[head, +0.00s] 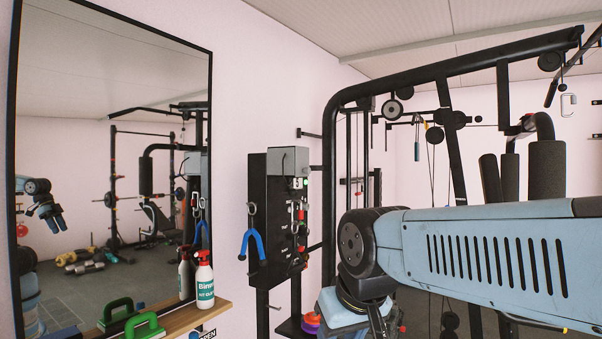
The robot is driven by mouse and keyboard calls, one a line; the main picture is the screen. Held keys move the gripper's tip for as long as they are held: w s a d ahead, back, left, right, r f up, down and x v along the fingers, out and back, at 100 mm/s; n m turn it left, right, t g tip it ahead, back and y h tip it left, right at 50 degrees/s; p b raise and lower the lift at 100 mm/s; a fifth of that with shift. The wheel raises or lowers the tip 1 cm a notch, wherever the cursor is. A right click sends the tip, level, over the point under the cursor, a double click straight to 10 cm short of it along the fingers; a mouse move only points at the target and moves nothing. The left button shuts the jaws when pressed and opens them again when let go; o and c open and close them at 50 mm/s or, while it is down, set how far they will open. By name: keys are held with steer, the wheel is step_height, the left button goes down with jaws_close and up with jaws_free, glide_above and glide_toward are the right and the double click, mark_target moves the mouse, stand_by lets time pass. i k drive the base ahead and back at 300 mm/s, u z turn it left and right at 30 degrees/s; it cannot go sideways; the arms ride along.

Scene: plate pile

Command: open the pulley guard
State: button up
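A black upright panel (257,235) stands by the wall at the picture's middle, with a grey box (288,161) at its top and red-ended parts down its right side. I cannot tell which part, if any, is the pulley guard. Round pulleys (392,109) hang under the black frame of the cable machine (440,72). My gripper (376,330) is at the bottom edge, below my blue arm, right of and apart from the panel in the picture. Its fingertips are cut off or hidden, so its opening does not show.
A blue-handled strap (252,243) hangs on the panel. A large mirror (110,130) is at left; its reflections repeat the room. A wooden shelf (185,320) holds a spray bottle (204,280) and a green-handled item (144,326). Coloured discs (311,321) lie on a low black ledge.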

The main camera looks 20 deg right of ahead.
mark_target(302, 168)
steer(key=u, duration=0.05)
steer(key=i, duration=1)
steer(key=z, duration=0.1)
